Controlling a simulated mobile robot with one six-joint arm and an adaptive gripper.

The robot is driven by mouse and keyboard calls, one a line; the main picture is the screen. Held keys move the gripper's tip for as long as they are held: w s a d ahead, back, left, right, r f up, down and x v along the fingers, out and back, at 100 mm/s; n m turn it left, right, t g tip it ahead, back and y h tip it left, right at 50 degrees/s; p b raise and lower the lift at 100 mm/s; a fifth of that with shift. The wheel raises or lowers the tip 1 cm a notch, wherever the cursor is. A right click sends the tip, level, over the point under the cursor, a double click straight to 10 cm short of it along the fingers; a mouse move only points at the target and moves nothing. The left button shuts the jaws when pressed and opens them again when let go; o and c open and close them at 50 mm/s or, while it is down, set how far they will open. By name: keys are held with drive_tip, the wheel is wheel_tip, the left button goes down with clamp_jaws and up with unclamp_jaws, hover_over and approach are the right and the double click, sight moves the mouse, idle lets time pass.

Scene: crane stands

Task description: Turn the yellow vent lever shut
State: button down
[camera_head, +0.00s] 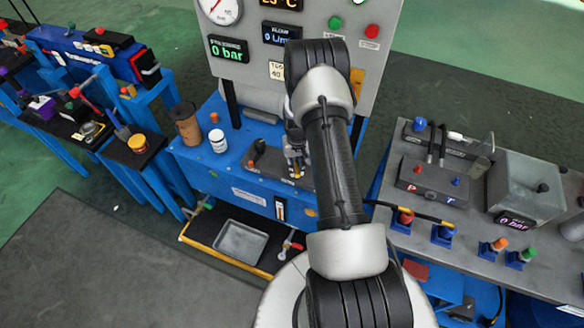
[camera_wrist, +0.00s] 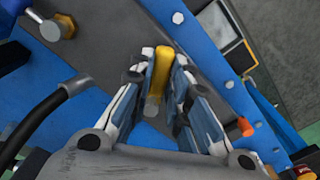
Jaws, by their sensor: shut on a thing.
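The yellow vent lever (camera_wrist: 161,70) stands between the fingers of my gripper (camera_wrist: 160,85) in the wrist view. The fingers are closed on it from both sides, near their tips. Its far end shows past the fingertips, and its lower part is partly hidden between them. In the head view my gripper (camera_head: 294,168) is at the blue bench behind my arm, and a small bit of yellow shows there. My arm hides much of that spot, so the lever's angle is hard to read.
The gauge panel (camera_head: 300,20) rises behind the bench. A grey tray (camera_head: 241,242) lies below. A grey pump unit (camera_head: 525,188) with hoses stands right. A black hose (camera_wrist: 45,120) curves at left.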

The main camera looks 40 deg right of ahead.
drive_tip(key=n, duration=0.1)
drive_tip(key=d+n, duration=0.1)
drive_tip(key=n, duration=0.1)
drive_tip(key=d+n+b, duration=0.1)
drive_tip(key=shift+s+d+n, duration=0.15)
drive_tip(key=shift+s+n, duration=0.1)
drive_tip(key=shift+n, duration=0.05)
drive_tip(key=shift+w+d+n+b, duration=0.1)
drive_tip(key=shift+d+n+b, duration=0.25)
drive_tip(key=shift+n, duration=0.55)
drive_tip(key=shift+d+n+b, duration=0.2)
drive_tip(key=shift+d+n, duration=0.25)
drive_tip(key=shift+n, duration=0.45)
drive_tip(key=shift+d, duration=0.1)
drive_tip(key=c, duration=1.5)
unclamp_jaws()
wheel_tip(320, 180, up, 8)
drive_tip(key=shift+f, duration=0.2)
